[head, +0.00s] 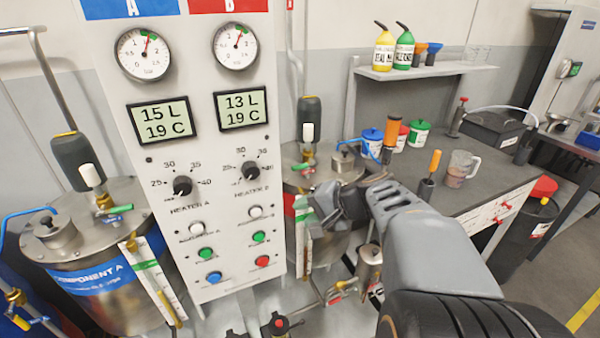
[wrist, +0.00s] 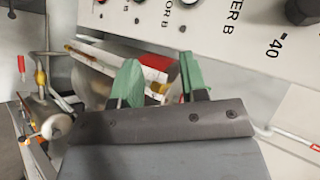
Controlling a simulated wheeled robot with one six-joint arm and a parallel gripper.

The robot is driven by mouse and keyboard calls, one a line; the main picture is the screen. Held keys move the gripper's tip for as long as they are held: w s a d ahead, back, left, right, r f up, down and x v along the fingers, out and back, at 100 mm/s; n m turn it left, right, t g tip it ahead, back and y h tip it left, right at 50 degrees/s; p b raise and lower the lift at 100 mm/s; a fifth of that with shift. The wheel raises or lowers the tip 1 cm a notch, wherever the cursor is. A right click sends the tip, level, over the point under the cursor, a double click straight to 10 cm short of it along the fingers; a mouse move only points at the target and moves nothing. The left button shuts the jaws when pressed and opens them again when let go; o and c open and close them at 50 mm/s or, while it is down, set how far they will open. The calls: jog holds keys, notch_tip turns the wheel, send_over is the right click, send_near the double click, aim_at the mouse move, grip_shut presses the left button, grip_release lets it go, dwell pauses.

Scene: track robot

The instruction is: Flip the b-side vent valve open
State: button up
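The B-side tank (head: 325,235) stands right of the control panel, partly hidden behind my arm. On its lid, a small brass vent valve (head: 308,160) sits below a white cylinder; its handle is too small and crowded to read its position clearly. My gripper (head: 306,206) is in front of the tank's upper side, a little below the valve in the picture. In the wrist view its two green fingers (wrist: 160,82) stand apart with nothing held between them. The vent valve cannot be made out in the wrist view.
The control panel (head: 215,275) stands close left of my gripper. The A-side tank (head: 120,310) has a similar valve with a green handle (head: 115,209). A grey bench (head: 480,185) with cups and tools lies to the right. Pipes and a metal pot (head: 369,262) are below.

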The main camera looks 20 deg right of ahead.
aim_at(303, 167)
jog(key=w+d+r+m+t+h, duration=0.1)
jog(key=w+d+r+m+t, duration=0.15)
jog(key=d, duration=0.25)
jog(key=w+d+r+m+t, duration=0.1)
jog(key=d+r+m+t, duration=0.1)
jog(key=d+t, duration=0.25)
jog(key=shift+g, duration=0.4)
jog(key=x, duration=1.2)
jog(key=shift+w+d+f+p, duration=0.1)
jog(key=shift+w+f+p, duration=0.2)
jog(key=shift+w, duration=0.15)
grip_shut()
